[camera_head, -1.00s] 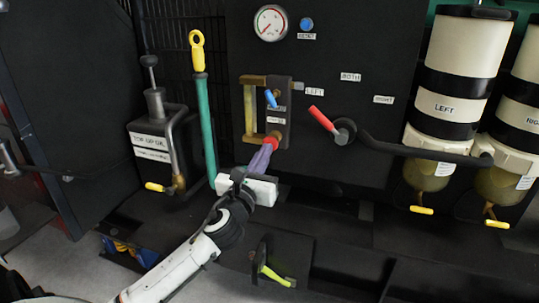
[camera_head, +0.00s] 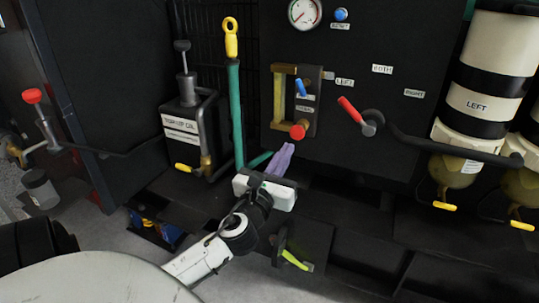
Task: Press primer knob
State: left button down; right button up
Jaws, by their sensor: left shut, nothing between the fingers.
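The red round knob (camera_head: 298,131), likely the primer knob, sits at the bottom of the brass-framed unit (camera_head: 279,97) on the black panel. A small blue lever (camera_head: 301,88) is above it on the same unit. My left gripper (camera_head: 287,149) comes from below, its purple fingers shut together and pointing up towards the knob. In the picture the fingertips lie just below and left of the knob, with a small gap showing. Nothing is held. My right gripper does not show.
A red-handled lever (camera_head: 351,110) and dark pipe are right of the knob. A teal dipstick tube (camera_head: 235,115) with a yellow ring stands left, near the top-up oil can (camera_head: 181,128). Banded filters (camera_head: 483,87) hang at the right. A gauge (camera_head: 304,13) is above.

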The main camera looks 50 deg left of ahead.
pick_arm(q)
jog(key=v, duration=0.7)
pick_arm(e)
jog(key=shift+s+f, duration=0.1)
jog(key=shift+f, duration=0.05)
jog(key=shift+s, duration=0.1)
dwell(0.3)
pick_arm(q)
jog(key=shift+d, duration=0.1)
